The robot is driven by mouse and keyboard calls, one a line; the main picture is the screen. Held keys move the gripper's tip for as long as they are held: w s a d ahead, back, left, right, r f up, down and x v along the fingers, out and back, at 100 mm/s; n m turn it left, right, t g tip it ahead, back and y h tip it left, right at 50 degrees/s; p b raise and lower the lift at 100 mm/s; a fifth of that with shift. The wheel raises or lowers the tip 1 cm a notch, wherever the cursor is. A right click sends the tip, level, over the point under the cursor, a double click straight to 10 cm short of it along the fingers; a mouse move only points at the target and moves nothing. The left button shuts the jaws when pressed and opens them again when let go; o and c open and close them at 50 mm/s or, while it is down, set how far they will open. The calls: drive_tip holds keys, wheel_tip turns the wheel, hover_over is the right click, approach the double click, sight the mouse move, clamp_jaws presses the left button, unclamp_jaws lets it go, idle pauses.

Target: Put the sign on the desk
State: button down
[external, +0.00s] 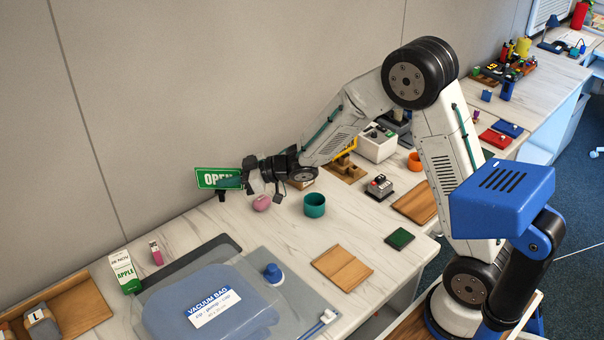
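The sign (207,178) is a green board with a white border and white "OPEN" lettering. It is upright close to the grey wall, above the back edge of the desk. My gripper (227,188) is at the sign's right end, with a dark finger overlapping its lower right part and covering some of the lettering. Another dark piece shows just below the sign. I cannot tell whether the fingers are shut on it or whether it hangs on the wall. The desk (185,236) has a pale marbled top below the sign.
A pink round object (262,203) and a teal cup (314,205) stand below my gripper. Bare desk lies left of the pink object.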

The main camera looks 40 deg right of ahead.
drive_tip(key=s+d+f+m+t+h, duration=0.1)
drive_tip(key=d+m+t+h, duration=0.1)
drive_tip(key=d+m+h, duration=0.4)
drive_tip(key=s+d+f+m+t+h, duration=0.1)
drive_tip(key=d+m+h, duration=0.5)
drive_tip(key=d, duration=0.8)
drive_tip(key=shift+s+f+m+t+h, duration=0.35)
drive_tip(key=shift+s+f+h, duration=0.35)
drive_tip(key=shift+h, duration=0.7)
drive_tip(key=shift+r, duration=0.25)
